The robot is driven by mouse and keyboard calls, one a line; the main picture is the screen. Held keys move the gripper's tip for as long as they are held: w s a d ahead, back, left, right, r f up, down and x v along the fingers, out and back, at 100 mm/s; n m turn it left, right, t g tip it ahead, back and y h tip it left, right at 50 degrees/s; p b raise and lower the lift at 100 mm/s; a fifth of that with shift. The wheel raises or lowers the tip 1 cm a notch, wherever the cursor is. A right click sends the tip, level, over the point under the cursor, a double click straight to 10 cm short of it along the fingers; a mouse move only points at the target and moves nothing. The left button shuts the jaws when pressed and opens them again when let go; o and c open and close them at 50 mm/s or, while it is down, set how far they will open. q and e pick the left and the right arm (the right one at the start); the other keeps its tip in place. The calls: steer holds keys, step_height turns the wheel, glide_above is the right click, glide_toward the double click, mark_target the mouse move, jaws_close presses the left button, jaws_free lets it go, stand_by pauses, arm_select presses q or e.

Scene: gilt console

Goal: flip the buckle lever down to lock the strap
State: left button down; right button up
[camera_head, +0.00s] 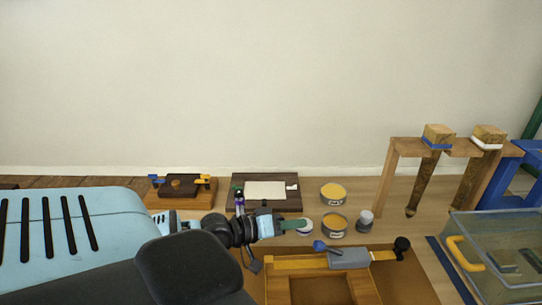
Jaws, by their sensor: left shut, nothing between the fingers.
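A grey buckle (350,259) sits on a wooden frame at the lower middle right. A yellow strap (295,263) runs into it from the left. A lever with a blue ball knob (319,246) reaches left from the buckle, above the strap; its exact tilt is hard to tell. My right gripper is out of view.
Tins of yellow stuff (333,193) and a small grey-topped jar (365,220) stand behind the buckle. A dark board (238,181) with a white card lies behind my gripper. A clear bin (500,285) and a wooden stand (384,180) are at right.

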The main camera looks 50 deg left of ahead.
arm_select(q)
steer(key=shift+f+v, duration=0.15)
steer(key=shift+v, duration=0.85)
steer(key=shift+f+v, duration=0.2)
steer(key=shift+v, duration=0.75)
steer(key=shift+f+v, duration=0.15)
steer(key=shift+v, duration=0.85)
steer(key=shift+a+f, duration=0.1)
steer(key=shift+a, duration=0.05)
